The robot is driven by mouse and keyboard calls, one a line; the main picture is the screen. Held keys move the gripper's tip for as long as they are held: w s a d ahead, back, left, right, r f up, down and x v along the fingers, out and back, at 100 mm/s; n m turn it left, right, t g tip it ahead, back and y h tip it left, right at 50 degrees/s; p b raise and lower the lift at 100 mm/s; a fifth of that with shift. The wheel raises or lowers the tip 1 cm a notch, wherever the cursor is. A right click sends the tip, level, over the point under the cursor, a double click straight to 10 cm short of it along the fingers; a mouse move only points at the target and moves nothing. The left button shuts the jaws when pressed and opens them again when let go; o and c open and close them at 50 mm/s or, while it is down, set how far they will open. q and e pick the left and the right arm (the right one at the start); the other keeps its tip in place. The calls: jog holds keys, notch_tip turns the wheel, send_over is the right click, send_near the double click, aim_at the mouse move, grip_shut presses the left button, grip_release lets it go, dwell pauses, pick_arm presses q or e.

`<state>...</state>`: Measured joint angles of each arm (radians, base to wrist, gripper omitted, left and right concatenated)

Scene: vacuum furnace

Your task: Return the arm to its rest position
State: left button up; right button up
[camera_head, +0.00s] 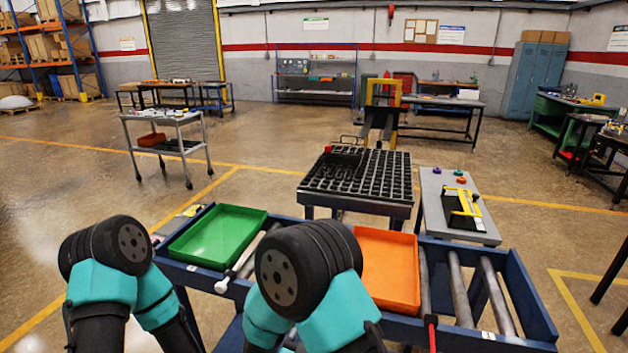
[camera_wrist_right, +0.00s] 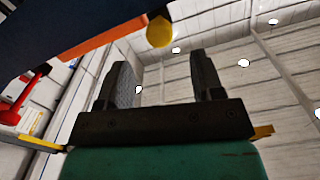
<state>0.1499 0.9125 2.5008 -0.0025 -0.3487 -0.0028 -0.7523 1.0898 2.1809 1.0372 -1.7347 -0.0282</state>
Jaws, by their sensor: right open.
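In the right wrist view my right gripper (camera_wrist_right: 160,68) has its two dark fingers wide apart, with nothing between them. Behind them show the pale wall and ceiling with small bright lamps. In the head view my two arms rise from the bottom edge, black and teal, folded at their joints. Neither gripper shows there, and my left gripper appears in no view. My right arm stands in front of part of the workbench, between the green tray (camera_head: 217,236) and the orange tray (camera_head: 388,270).
The blue roller bench (camera_head: 484,345) lies just ahead, with a white-headed tool (camera_head: 222,286) between the trays. Beyond stand a black grid rack (camera_head: 388,185) and a grey side table (camera_head: 436,210). In the wrist view an orange edge (camera_wrist_right: 108,38) and a yellow round part (camera_wrist_right: 160,31) are close above the fingers.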

jog(key=shift+v, duration=1.35)
